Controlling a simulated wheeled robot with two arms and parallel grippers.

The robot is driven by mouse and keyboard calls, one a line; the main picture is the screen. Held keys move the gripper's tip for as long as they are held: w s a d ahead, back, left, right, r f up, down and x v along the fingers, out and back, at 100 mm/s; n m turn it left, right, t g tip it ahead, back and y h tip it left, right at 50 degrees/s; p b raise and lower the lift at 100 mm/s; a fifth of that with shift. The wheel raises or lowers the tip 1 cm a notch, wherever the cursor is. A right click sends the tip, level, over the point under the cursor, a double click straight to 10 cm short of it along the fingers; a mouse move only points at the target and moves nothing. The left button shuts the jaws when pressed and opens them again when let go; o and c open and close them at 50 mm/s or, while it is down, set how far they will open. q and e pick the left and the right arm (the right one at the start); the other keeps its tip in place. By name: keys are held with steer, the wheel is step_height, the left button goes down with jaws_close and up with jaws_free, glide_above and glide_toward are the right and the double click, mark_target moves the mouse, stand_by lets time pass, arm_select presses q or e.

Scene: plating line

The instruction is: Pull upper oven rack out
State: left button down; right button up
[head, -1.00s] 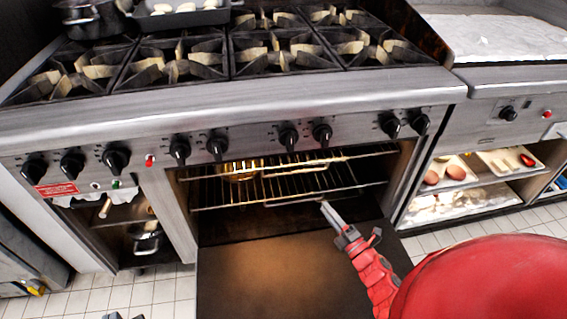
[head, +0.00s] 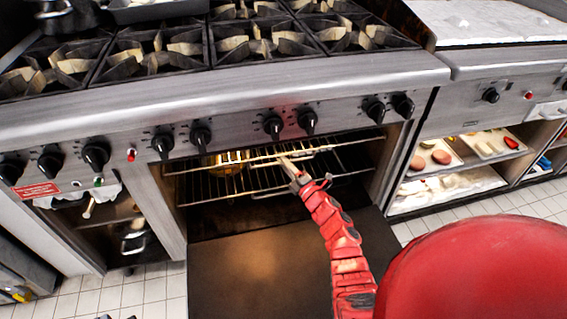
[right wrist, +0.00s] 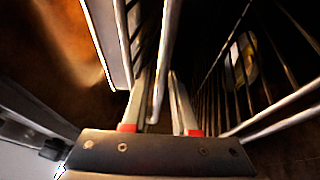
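The upper oven rack (head: 350,142) is a wire rack inside the open oven, with its front bar across the upper part of the opening. My right gripper (head: 287,163) is at the rack's front bar, near its middle. In the right wrist view the gripper (right wrist: 158,95) is open, its two fingers on either side of a metal bar (right wrist: 167,50). I cannot tell whether either finger touches the bar. A lower wire rack (head: 215,199) sits beneath. My left gripper is not in view.
A brass-coloured pot (head: 229,160) shows within the oven, behind the upper rack's front bar. The lowered oven door (head: 255,275) lies in front of the opening. Control knobs (head: 274,126) line the panel above. Shelves with food trays (head: 437,158) are at the right.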

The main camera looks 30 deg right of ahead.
jaws_close()
stand_by(1.5)
